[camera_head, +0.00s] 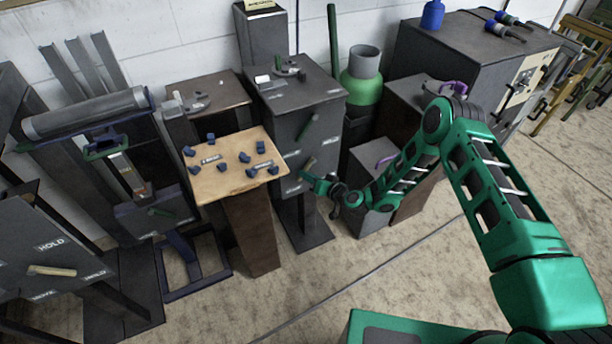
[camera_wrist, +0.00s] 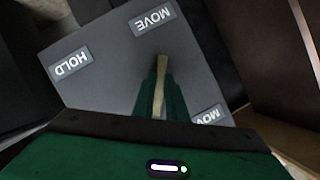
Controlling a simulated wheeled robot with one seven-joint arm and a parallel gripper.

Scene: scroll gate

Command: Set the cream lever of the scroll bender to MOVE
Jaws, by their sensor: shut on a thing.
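The cream lever (camera_wrist: 160,85) shows in the wrist view between the two green fingers of my gripper (camera_wrist: 158,98), which is shut on it. It stands out from a grey panel (camera_wrist: 105,75) with a HOLD plate (camera_wrist: 71,64) at the left, a MOVE plate (camera_wrist: 152,20) at the top and another MOVE plate (camera_wrist: 212,114) at the lower right. The lettering is upside down here. In the head view my gripper (camera_head: 311,181) is at the front of the middle dark grey machine (camera_head: 275,130); the lever (camera_head: 308,164) is partly visible there. My wrist hides its lower surroundings.
A green lever (camera_head: 309,125) sits higher on the same machine. A wooden-topped stand (camera_head: 228,181) with blue pieces is just left. A grey box (camera_head: 372,218) is under my arm. Another panel (camera_head: 45,245) with a cream lever (camera_head: 52,271) is at far left. The front floor is clear.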

